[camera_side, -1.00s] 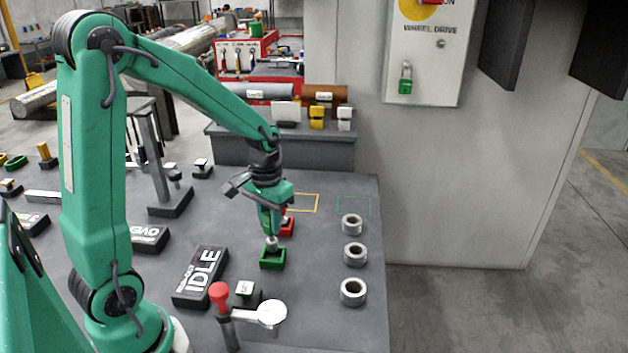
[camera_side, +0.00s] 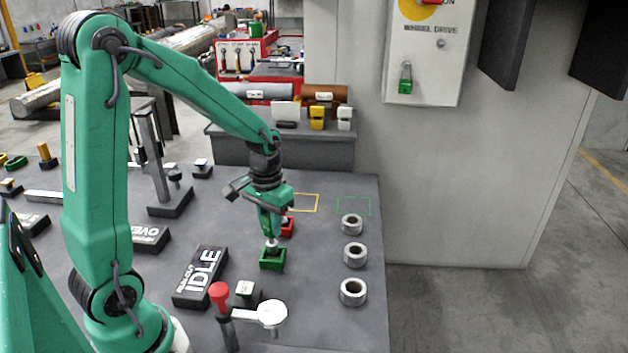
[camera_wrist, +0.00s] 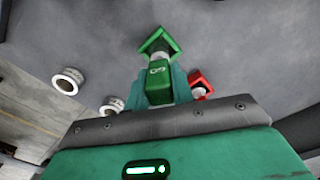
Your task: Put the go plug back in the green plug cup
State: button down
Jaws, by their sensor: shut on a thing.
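The go plug (camera_wrist: 159,80) is a green block marked GO with a pale metal shank. My gripper (camera_wrist: 160,92) is shut on it in the wrist view. The green plug cup (camera_wrist: 159,40) is a square green cup just past the plug's shank there. In the side view my gripper (camera_side: 270,232) points down over the green plug cup (camera_side: 271,262). The plug's metal shank (camera_side: 271,243) shows at the cup's mouth; I cannot tell how deep it sits. The fingers hide most of the plug in the side view.
A red cup (camera_side: 287,229) stands close behind my gripper. Several metal rings, one of them the front ring (camera_side: 353,292), stand to the right. A red-knobbed lever (camera_side: 220,293) and the IDLE block (camera_side: 201,277) are in front and left.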

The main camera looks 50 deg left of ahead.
jog(key=shift+f, duration=1.25)
jog(key=c, duration=1.1)
grip_release()
jog(key=shift+r, duration=0.1)
jog(key=shift+r, duration=3.8)
